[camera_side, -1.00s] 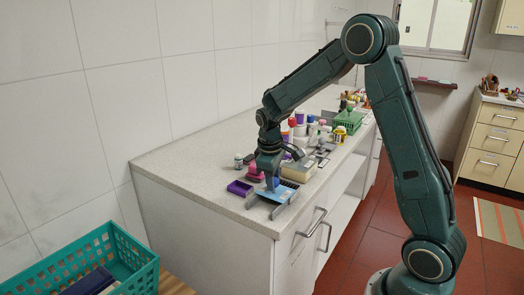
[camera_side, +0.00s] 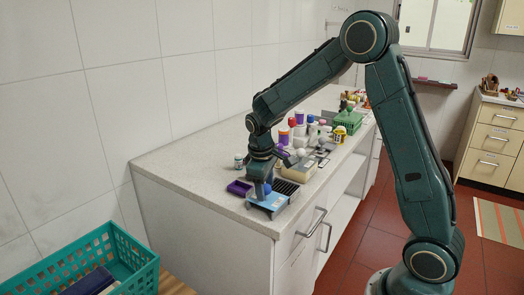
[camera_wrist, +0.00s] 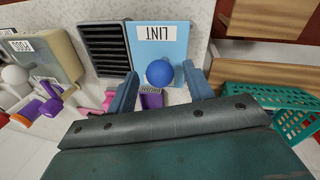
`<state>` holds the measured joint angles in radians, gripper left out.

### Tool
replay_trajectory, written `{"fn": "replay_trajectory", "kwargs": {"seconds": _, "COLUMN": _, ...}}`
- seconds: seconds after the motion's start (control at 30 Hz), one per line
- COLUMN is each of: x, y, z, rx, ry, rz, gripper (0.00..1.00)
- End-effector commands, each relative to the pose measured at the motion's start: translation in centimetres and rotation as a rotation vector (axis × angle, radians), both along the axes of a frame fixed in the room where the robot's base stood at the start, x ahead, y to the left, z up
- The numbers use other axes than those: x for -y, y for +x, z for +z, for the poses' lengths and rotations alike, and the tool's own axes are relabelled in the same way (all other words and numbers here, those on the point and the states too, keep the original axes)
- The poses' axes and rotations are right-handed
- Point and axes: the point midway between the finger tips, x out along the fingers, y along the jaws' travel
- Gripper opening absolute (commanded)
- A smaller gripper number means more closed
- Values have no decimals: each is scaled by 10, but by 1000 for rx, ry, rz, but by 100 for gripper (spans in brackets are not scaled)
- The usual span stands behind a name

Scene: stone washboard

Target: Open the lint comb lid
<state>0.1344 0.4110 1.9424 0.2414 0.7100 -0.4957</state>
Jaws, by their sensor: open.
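The lint comb's box (camera_side: 288,188) is dark and ribbed and lies uncovered on the counter; the wrist view shows its dark slats (camera_wrist: 105,48). Its light blue lid (camera_side: 264,205), labelled LINT in the wrist view (camera_wrist: 160,45), is off to the side, right beside the box. A round blue knob (camera_wrist: 159,73) stands on the lid. My gripper (camera_wrist: 161,86) is open, with one finger on each side of the knob and gaps showing. In the side view my gripper (camera_side: 262,186) is low over the lid. I cannot tell whether the lid lies flat on the counter.
A purple tray (camera_side: 238,187) sits close to my gripper. A cream box (camera_side: 299,170) with a white knob stands behind the ribbed box. Bottles (camera_side: 300,130) and a green basket (camera_side: 348,122) crowd farther back. The counter's left part (camera_side: 185,160) is clear.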

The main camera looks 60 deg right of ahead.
Motion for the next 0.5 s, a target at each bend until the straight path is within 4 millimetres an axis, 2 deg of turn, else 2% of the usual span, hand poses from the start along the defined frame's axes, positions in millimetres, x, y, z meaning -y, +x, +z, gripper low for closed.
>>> {"fn": "replay_trajectory", "kwargs": {"seconds": 0.27, "x": -1, "y": 0, "z": 8, "rx": 1, "ry": -1, "rz": 0, "gripper": 52}}
{"fn": "replay_trajectory", "kwargs": {"seconds": 0.5, "x": -7, "y": 0, "z": 35, "rx": 4, "ry": -1, "rz": 2, "gripper": 52}}
